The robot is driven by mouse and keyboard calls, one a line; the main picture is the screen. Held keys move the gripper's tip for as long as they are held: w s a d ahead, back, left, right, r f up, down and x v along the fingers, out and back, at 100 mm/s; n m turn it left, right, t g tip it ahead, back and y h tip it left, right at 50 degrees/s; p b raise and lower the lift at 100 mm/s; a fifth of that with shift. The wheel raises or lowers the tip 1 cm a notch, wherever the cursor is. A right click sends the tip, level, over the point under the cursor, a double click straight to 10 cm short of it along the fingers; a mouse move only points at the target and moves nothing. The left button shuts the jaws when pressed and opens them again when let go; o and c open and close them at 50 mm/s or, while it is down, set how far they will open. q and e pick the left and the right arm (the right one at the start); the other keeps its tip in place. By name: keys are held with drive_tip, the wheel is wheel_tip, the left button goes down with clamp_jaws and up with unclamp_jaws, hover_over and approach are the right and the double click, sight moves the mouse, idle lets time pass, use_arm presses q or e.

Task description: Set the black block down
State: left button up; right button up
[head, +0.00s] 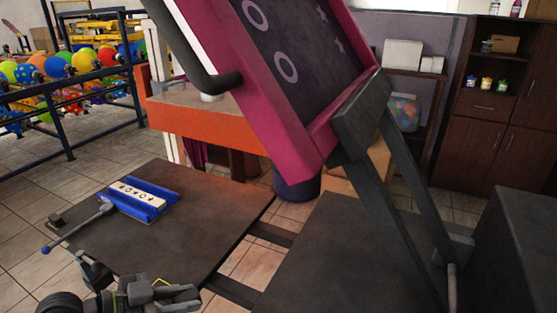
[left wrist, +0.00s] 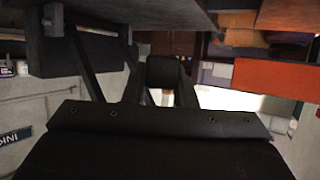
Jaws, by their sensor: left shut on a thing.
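My left gripper (head: 158,292) is low in the head view, just in front of the near edge of the dark platform. In the left wrist view, a small black block (left wrist: 163,72) sits between the gripper's fingertips, which are shut on it. The block is hard to make out from the gripper's dark parts in the head view. My right gripper is not in view.
A blue holder with a pale printed plate (head: 140,193) lies on the dark platform (head: 190,235), beside a lever with a blue knob (head: 46,249). A tilted magenta frame (head: 310,150) rises to the right. The platform's middle is clear.

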use_arm(q)
drive_tip(key=d+r+m+g+h, duration=0.1)
drive_tip(key=d+r+m+g, duration=0.35)
drive_tip(key=d, duration=0.25)
drive_tip(key=d+r+m+g+h, duration=0.25)
drive_tip(key=d+m+g, duration=0.2)
drive_tip(key=d, duration=0.25)
drive_tip(key=s+a+r+n+t+y, duration=0.1)
drive_tip(key=s+a+r+n+t, duration=0.1)
drive_tip(key=a+r+n+t, duration=0.2)
drive_tip(key=shift+a+r, duration=0.25)
drive_tip(key=shift+r, duration=0.3)
